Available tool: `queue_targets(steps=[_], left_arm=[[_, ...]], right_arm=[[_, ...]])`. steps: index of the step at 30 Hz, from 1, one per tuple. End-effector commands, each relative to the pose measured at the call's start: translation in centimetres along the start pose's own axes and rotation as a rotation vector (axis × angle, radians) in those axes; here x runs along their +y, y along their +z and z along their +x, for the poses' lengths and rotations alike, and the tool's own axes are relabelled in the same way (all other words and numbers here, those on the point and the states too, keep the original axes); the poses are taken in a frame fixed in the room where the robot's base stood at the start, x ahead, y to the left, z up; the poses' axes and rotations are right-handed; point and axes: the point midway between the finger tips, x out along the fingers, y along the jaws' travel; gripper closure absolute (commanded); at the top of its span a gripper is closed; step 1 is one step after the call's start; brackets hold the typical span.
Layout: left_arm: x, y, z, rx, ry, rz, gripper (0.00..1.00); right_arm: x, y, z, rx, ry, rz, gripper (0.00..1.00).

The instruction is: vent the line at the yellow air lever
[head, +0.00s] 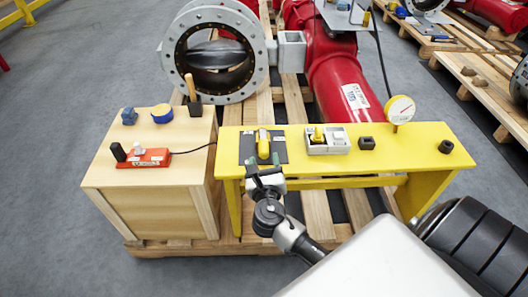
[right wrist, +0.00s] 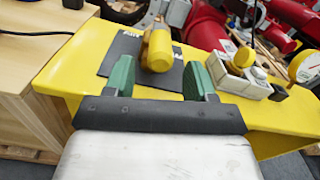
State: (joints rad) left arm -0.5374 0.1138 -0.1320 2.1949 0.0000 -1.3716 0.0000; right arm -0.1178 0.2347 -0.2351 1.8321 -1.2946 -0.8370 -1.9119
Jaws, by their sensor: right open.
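The yellow air lever (head: 263,144) stands on a dark plate (head: 281,150) on the yellow bench (head: 390,160). In the right wrist view the lever (right wrist: 158,52) shows as a rounded yellow handle. My right gripper (head: 265,168) is at the bench's front edge, just in front of the lever. Its green fingers (right wrist: 160,80) are spread apart and empty, with the lever beyond and between them in the right wrist view. I cannot tell whether either finger touches the plate. My left gripper is not in view.
A grey box with a yellow knob (head: 327,140) sits right of the lever, then black blocks and a round gauge (head: 400,109). A wooden crate (head: 150,190) to the left bears a red device (head: 143,158) and tools. A large red pipe (head: 340,85) lies behind.

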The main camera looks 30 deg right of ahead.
Motion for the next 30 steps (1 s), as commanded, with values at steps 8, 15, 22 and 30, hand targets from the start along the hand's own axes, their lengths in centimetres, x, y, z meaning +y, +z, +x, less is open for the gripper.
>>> queue_targets(steps=[8, 15, 22, 30], left_arm=[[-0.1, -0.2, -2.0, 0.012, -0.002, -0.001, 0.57], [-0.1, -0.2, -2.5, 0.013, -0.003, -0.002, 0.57], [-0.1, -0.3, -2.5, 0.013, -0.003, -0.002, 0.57], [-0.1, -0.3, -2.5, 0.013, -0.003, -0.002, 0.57]], right_arm=[[0.0, -0.1, 4.1, 0.000, 0.000, -0.001, 0.45], [0.0, -0.1, 4.9, 0.002, 0.000, 0.001, 0.45], [0.0, -0.1, 4.8, 0.002, 0.000, 0.000, 0.55], [0.0, -0.1, 4.8, 0.002, 0.001, 0.000, 0.97]])
